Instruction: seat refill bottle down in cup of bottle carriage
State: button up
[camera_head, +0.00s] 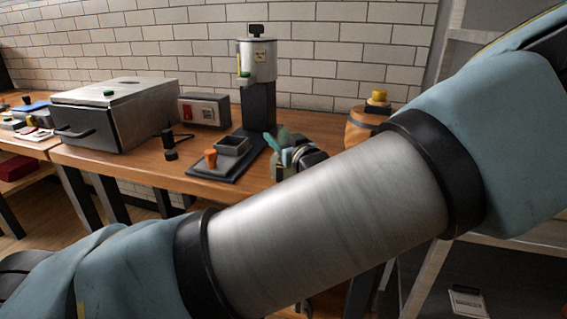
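A dispenser-like stand (258,105) with a steel canister on top stands at the back of the wooden table. On its dark base plate are a small grey open square cup (233,146) and an orange piece (210,158). I cannot tell whether this cup is the bottle carriage's. My gripper (279,148) is just right of the stand, partly hidden by my forearm. A pale green, see-through shape shows at it, perhaps a bottle; the hold is unclear. An amber container (362,124) with a yellow cap stands farther right, partly covered by my arm.
A steel box with a lid (118,112) fills the table's left part. A red and grey device (204,110) and a small black upright item (169,142) stand between it and the stand. A brick wall is behind; a shelf is at right.

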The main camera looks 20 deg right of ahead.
grip_shut()
dwell(1.0)
